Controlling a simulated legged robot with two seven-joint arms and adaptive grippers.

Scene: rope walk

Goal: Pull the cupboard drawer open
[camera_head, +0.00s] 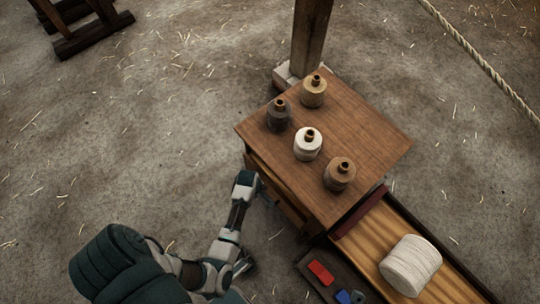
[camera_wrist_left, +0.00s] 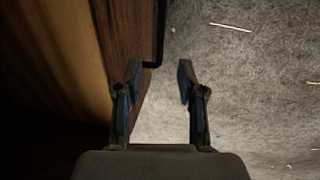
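The cupboard (camera_head: 350,125) has a brown wooden top and stands right of my left arm. A light wood strip shows under its near-left top edge in the head view. In the left wrist view, a dark brown panel, seemingly the drawer front (camera_wrist_left: 128,28), lies beside paler wood. A thin black handle (camera_wrist_left: 160,28) sticks out from the dark panel. My left gripper (camera_wrist_left: 158,72) is open, its two fingers apart, with the lower end of the handle between or just beyond the fingertips. I cannot tell whether they touch. My right gripper is not in view.
A tray (camera_head: 362,240) with a white spool (camera_head: 410,265) lies at lower right, near red and blue pieces.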

